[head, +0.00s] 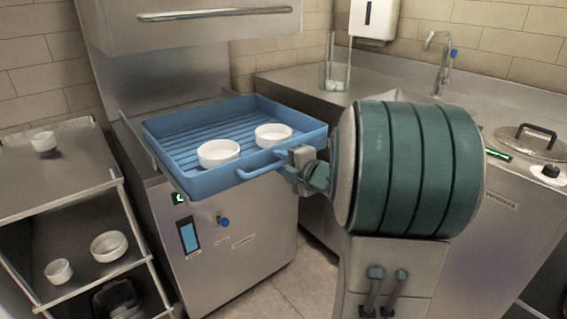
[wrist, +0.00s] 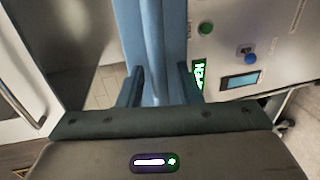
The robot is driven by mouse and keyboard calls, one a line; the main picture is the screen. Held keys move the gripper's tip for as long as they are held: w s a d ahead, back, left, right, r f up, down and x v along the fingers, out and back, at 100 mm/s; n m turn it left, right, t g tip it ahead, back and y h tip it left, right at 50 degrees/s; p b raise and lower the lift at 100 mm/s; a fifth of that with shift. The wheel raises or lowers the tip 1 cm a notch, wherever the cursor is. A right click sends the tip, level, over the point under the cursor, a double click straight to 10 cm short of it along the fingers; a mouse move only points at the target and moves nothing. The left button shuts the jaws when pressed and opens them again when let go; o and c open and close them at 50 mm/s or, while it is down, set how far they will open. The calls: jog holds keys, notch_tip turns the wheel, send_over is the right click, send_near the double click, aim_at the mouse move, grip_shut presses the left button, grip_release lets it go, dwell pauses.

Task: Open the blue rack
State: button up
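The blue rack (head: 160,157) is a shallow tray with a ribbed floor on top of the steel machine, under its raised hood. Its front edge overhangs the machine's front. Two white bowls stand in it, one left (head: 218,152) and one right (head: 273,136). A blue bar handle (head: 262,168) juts from its front side. My gripper (head: 290,168) is at the right part of that handle. In the wrist view, the two fingers of my gripper (wrist: 160,82) lie either side of the blue handle (wrist: 152,50) and appear closed on it. The exact contact is partly hidden.
The machine's front panel (head: 225,243) has a screen and a blue knob. A steel shelf unit (head: 60,190) with white bowls stands left. A steel counter (head: 300,84) with a tap runs behind at right. Bare floor (head: 300,285) shows in front of the machine.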

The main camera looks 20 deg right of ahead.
jog(key=p+v, duration=0.1)
jog(key=v, duration=1.2)
jog(key=shift+s+p, duration=0.35)
jog(key=shift+w+d+r, duration=0.1)
jog(key=shift+d, duration=0.05)
notch_tip(320, 180, up, 8)
jog(key=w+m+g+h+p, duration=0.2)
jog(key=m+g+h+p, duration=0.1)
jog(key=m+h+p, duration=0.55)
jog(key=s+a+r+m+g+y+p, duration=0.1)
jog(key=s+a+m+g+y+p, duration=0.4)
jog(key=a, duration=1.2)
jog(key=s+m+g+p, duration=0.4)
jog(key=s+m, duration=0.3)
jog(key=s, duration=0.2)
jog(key=shift+s+a, duration=0.35)
